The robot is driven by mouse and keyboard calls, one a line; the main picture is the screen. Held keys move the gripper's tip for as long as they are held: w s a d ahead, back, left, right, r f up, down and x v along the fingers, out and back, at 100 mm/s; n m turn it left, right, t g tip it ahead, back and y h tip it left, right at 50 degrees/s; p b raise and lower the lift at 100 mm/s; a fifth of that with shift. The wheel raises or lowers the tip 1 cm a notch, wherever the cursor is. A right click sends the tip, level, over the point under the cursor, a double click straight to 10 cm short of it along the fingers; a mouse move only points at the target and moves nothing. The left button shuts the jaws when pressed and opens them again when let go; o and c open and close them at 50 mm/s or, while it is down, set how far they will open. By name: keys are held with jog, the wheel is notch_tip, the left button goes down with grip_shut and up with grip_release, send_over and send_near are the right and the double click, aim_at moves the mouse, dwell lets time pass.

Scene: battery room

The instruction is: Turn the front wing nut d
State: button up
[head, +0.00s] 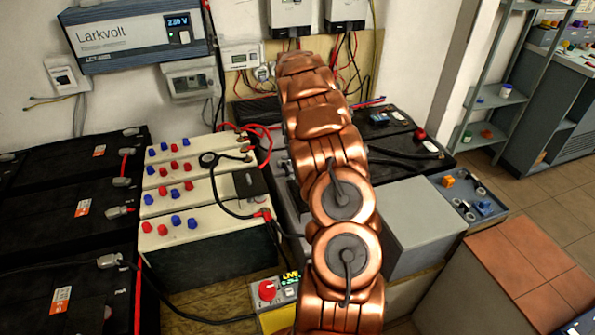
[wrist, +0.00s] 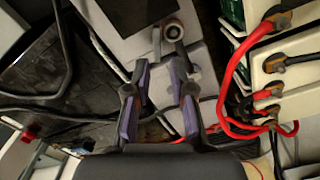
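No wing nut can be clearly made out in either view. In the wrist view my gripper (wrist: 160,82) is open, with its two purple-grey fingers apart and nothing seen between them. At the right, brass-coloured terminals (wrist: 276,62) with red cables (wrist: 240,66) sit on pale battery blocks. In the head view my copper arm hides the gripper and the spot it reaches.
White batteries with red and blue caps (head: 170,192) stand left of my arm, and black batteries (head: 70,205) farther left. A grey box (head: 415,222) and a tray of small parts (head: 469,200) are at the right. A black cable (head: 222,188) crosses the white batteries.

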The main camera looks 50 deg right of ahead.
jog(key=shift+d+f, duration=0.75)
jog(key=shift+f+p, duration=1)
jog(key=shift+f, duration=2.85)
jog(key=shift+c, duration=0.4)
grip_shut()
